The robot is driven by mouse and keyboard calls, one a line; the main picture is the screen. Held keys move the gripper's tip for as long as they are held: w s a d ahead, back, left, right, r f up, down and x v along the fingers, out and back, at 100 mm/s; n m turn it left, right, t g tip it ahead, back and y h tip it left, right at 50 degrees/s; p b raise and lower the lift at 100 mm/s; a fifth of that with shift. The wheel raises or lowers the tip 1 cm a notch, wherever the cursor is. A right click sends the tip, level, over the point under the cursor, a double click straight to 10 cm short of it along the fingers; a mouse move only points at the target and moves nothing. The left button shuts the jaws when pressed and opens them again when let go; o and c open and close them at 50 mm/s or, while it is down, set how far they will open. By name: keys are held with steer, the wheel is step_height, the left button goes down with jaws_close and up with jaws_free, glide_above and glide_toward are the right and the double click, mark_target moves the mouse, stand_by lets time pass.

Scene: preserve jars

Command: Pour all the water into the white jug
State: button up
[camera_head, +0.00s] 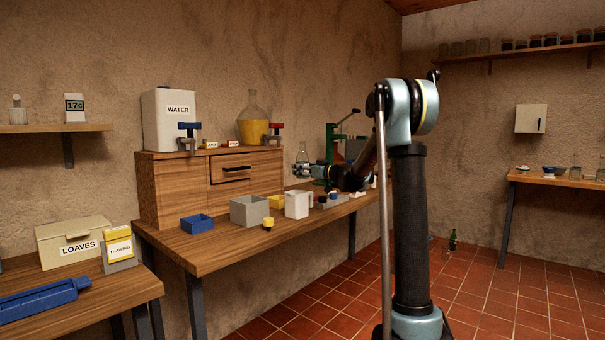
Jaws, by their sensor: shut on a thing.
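The white jug (297,204) stands upright on the wooden workbench, left of my arm. My gripper (299,171) is above and slightly behind the jug, pointing left. It is shut on what looks like a clear glass flask (302,154), which shows upright at the fingertips. The exact grip is too small to see, and I cannot tell whether water is in the flask. The inside of the jug is hidden.
A grey box (249,211), a blue tray (197,224) and small yellow items crowd the bench (215,252) near the jug. A large flask of yellow liquid (253,127) stands on the drawer cabinet (175,191). A green stand (331,150) is behind my arm.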

mark_target(306, 178)
steer(key=shift+n+h, duration=0.4)
steer(key=shift+n, duration=0.2)
steer(key=shift+w+d+f, duration=0.1)
steer(key=shift+d+f, duration=0.15)
steer(key=shift+f, duration=0.45)
steer(key=shift+w+d+f, duration=0.1)
steer(key=shift+d+f, duration=0.2)
steer(key=shift+f, duration=0.35)
steer(key=shift+d+f, duration=0.25)
steer(key=shift+f, duration=0.45)
steer(key=w+d+f+n+g+h, duration=0.1)
steer(key=w+d+f+n+h, duration=0.1)
steer(key=d+f+n+h, duration=0.2)
steer(key=d+n+h, duration=0.1)
steer(key=d+n, duration=0.2)
steer(key=d, duration=0.1)
steer(key=shift+w+d+f+h, duration=0.15)
steer(key=shift+f+h, duration=0.2)
steer(key=shift+h, duration=0.05)
stand_by(1.1)
steer(key=shift+w+d+r+n+h, duration=0.1)
steer(key=shift+d+r+n+h, duration=0.35)
steer(key=shift+n+h, duration=0.3)
steer(key=shift+r+h, duration=0.25)
